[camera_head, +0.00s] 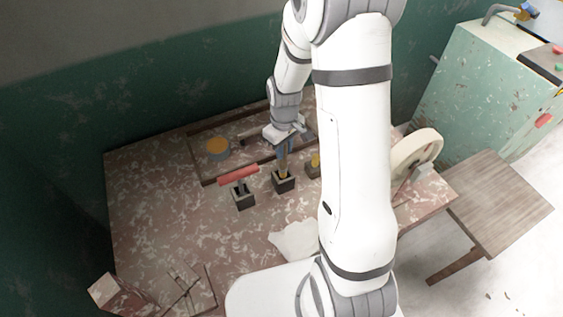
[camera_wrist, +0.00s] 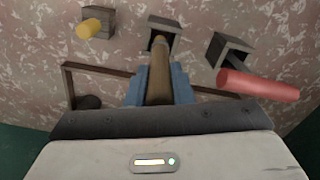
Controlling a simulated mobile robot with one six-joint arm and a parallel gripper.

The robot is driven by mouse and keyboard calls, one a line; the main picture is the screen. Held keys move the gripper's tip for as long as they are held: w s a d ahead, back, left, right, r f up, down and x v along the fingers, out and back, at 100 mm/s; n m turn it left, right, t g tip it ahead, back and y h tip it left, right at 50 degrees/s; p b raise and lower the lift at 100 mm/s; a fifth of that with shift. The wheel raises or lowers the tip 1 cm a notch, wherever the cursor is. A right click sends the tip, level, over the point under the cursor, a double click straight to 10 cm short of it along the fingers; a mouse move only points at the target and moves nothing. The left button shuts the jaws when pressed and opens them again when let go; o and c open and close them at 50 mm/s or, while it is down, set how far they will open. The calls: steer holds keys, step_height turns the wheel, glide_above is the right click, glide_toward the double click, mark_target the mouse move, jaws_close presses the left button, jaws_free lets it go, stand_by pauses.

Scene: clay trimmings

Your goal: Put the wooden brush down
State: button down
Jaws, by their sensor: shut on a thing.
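The wooden brush (camera_wrist: 160,76) is a brown rod with a yellowish far end, held between the blue fingers of my gripper (camera_wrist: 159,84). In the head view my gripper (camera_head: 283,148) points down over the table, and the brush's yellowish lower part (camera_head: 283,173) shows below it. That lower end is at the middle dark square holder (camera_head: 284,186), which also shows in the wrist view (camera_wrist: 166,24). The end appears to be in the holder's opening; I cannot tell whether it touches the bottom. The upper part of the brush is partly hidden by the fingers.
A red-handled tool (camera_head: 239,175) sits in a holder on the left. A yellow-topped tool (camera_head: 315,160) stands in one on the right. A low wooden frame (camera_head: 207,170) and a round orange-topped container (camera_head: 217,147) lie behind.

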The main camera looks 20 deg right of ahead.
glide_above(283, 177)
steer(key=shift+w+d+f, duration=0.1)
steer(key=shift+w+f, duration=0.1)
steer(key=shift+f, duration=1.1)
steer(key=shift+w+d+f, duration=0.1)
steer(key=shift+w+f, duration=0.05)
steer(key=shift+f, duration=1.15)
steer(key=shift+f, duration=0.25)
steer(key=c, duration=1.3)
jaws_free()
steer(key=shift+r, duration=0.1)
steer(key=shift+r, duration=0.1)
